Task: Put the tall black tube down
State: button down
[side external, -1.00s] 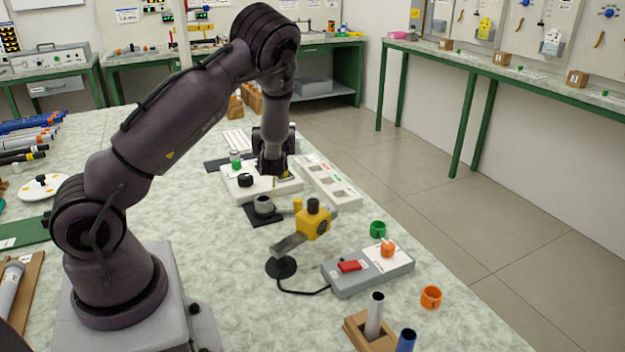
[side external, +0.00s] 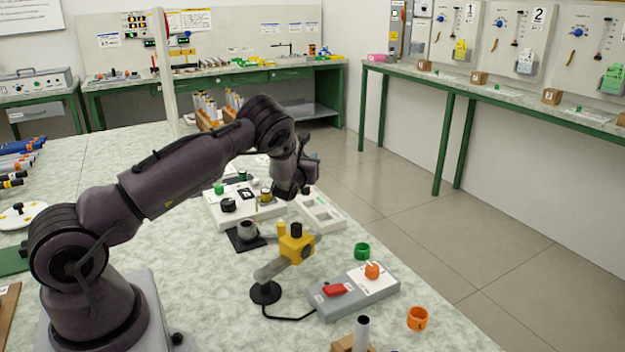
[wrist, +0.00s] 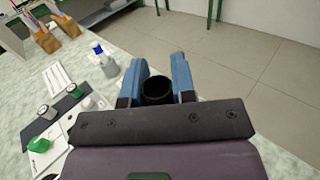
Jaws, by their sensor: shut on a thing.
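The black tube (wrist: 157,91) shows in the wrist view as an open dark round mouth between the two blue fingers. My gripper (wrist: 158,78) is shut on it, with one finger on each side. In the side external view, my gripper (side external: 303,178) is at the far side of the table, above the white trays. A small dark end, perhaps the tube's, shows below it. Most of the tube's length is hidden, so I cannot tell how far its lower end is from any surface.
A white fixture board (side external: 240,213) and a white compartment tray (side external: 322,214) lie near my gripper. Closer stand a yellow clamp (side external: 296,244), a grey switch box (side external: 352,291), a green ring (side external: 362,251) and an orange ring (side external: 417,318). Floor lies beyond the table's right edge.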

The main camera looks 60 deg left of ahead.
jog(key=shift+w+a+f, duration=0.3)
jog(key=shift+w+f, duration=0.15)
jog(key=shift+f, duration=0.7)
jog(key=shift+w+a+f, duration=0.35)
jog(key=shift+w+f, duration=0.1)
jog(key=shift+f, duration=0.7)
jog(key=shift+w+a+f, duration=0.3)
jog(key=shift+w+f, duration=0.15)
jog(key=shift+f, duration=0.7)
jog(key=shift+f, duration=0.1)
jog(key=c, duration=0.9)
grip_release()
jog(key=shift+c, duration=0.2)
